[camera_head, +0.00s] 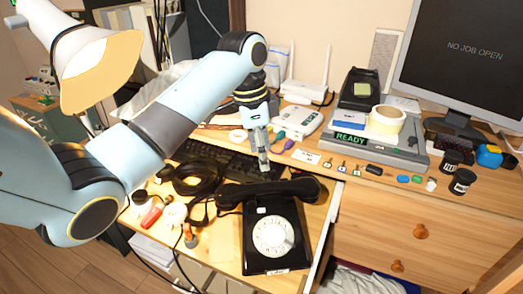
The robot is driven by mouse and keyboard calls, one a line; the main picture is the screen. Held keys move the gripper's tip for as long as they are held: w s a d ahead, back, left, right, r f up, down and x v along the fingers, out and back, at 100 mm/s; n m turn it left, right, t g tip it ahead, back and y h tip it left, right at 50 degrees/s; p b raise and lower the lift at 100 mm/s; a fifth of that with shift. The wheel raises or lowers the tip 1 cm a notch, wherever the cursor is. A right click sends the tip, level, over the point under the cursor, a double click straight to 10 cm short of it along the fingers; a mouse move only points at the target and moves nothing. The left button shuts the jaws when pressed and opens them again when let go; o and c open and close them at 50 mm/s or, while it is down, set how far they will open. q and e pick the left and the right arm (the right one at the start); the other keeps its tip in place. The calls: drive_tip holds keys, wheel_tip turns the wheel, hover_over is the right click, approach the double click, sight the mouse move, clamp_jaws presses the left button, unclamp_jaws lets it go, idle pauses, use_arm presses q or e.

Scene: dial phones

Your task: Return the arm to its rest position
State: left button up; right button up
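My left arm (200,95) comes in from the left and reaches over the desk. My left gripper (264,163) points down above the black keyboard, just behind the handset of the black dial phone. Its fingers look narrow from this side, and I cannot tell whether they are open or shut. I see nothing held in it. The black dial phone (274,236) sits on the lower desk surface with its handset (268,192) lying across its top. My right gripper is not in view.
A lamp (85,65) stands at the left near my arm. A black keyboard (215,158) and coiled black cable (195,178) lie beside the phone. A monitor (465,50), tape roll (387,119), white router (305,88) and small parts crowd the raised desk behind.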

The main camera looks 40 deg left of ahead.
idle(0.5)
use_arm(q)
drive_tip(key=s+d+f+n, duration=0.3)
drive_tip(key=s+f, duration=0.1)
drive_tip(key=s, duration=0.6)
drive_tip(key=s+d+r+n+t+y, duration=0.1)
drive_tip(key=s+r+n, duration=0.15)
drive_tip(key=s, duration=0.55)
drive_tip(key=s+d+r+n+t+y, duration=0.1)
drive_tip(key=s+r+n, duration=0.15)
drive_tip(key=s, duration=0.55)
drive_tip(key=s+a+f+g+b, duration=0.1)
drive_tip(key=a+f, duration=0.1)
drive_tip(key=f, duration=1.3)
drive_tip(key=s+a+f, duration=0.1)
drive_tip(key=f, duration=1.3)
drive_tip(key=s+a+f+g+b, duration=0.1)
drive_tip(key=s+f, duration=1.6)
drive_tip(key=shift+s+n+b, duration=0.15)
drive_tip(key=shift+n+b, duration=0.15)
